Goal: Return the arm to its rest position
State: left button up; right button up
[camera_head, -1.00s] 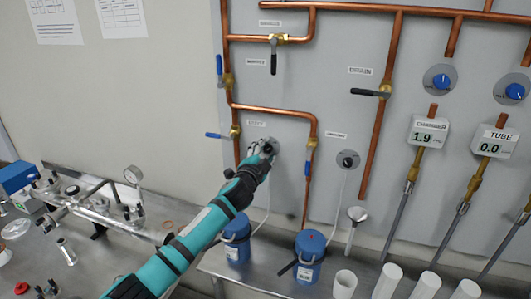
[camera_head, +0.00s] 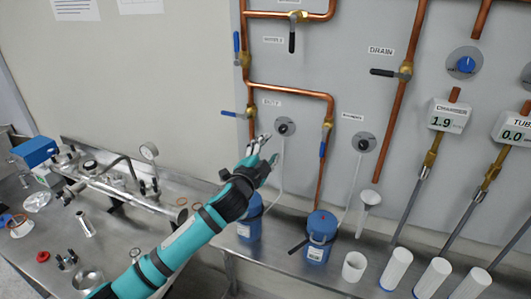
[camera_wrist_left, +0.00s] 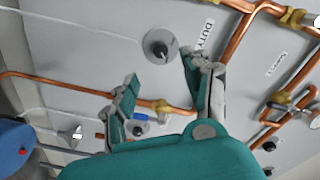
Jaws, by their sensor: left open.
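My left arm comes in from the lower left in the head view, and its left gripper (camera_head: 266,153) is open and empty in front of the wall panel. It sits just below and to the left of a black knob on a round grey plate (camera_head: 285,127), apart from it. In the left wrist view the two teal and grey fingers (camera_wrist_left: 165,90) are spread wide, with the knob plate (camera_wrist_left: 160,45) beyond them near a DUTY label. Nothing is between the fingers. My right gripper is not seen.
Copper pipes (camera_head: 288,88) with valve handles run over the panel. Two blue canisters, one here (camera_head: 321,235), stand below on the metal bench. White cups (camera_head: 397,268) stand to the right. A metal manifold with a gauge (camera_head: 149,151) lies at the left.

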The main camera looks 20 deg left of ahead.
pick_arm(q)
jog(key=shift+s, duration=0.7)
